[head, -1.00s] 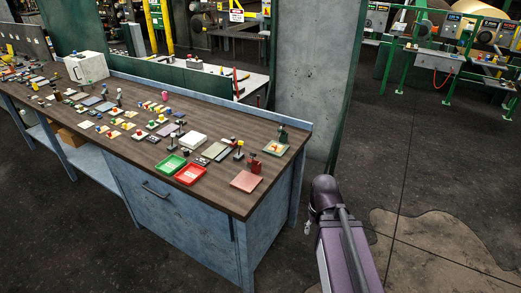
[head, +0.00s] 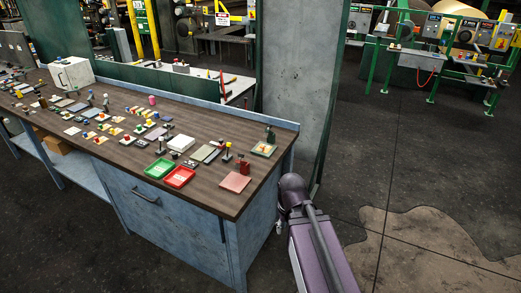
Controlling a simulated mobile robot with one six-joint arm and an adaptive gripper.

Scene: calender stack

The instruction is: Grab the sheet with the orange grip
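Several small flat sheets and plates with coloured knobs lie on the dark wooden bench top (head: 212,192). A pale square sheet (head: 264,150) at the back right corner of the bench has a small orange-looking mark or part on it; whether that is a grip is too small to tell. A dark green upright piece stands at its back edge. A plain pink sheet (head: 236,183) lies near the right end. My purple arm rises beside the bench's right end. Only a small metallic bit of my gripper (head: 279,228) shows below the dark wrist joint, apart from the sheets; its fingers are hidden.
A red stand (head: 244,168) is beside the pink sheet. A grey pillar (head: 288,85) rises behind the bench. Open floor (head: 350,150) lies to the right.

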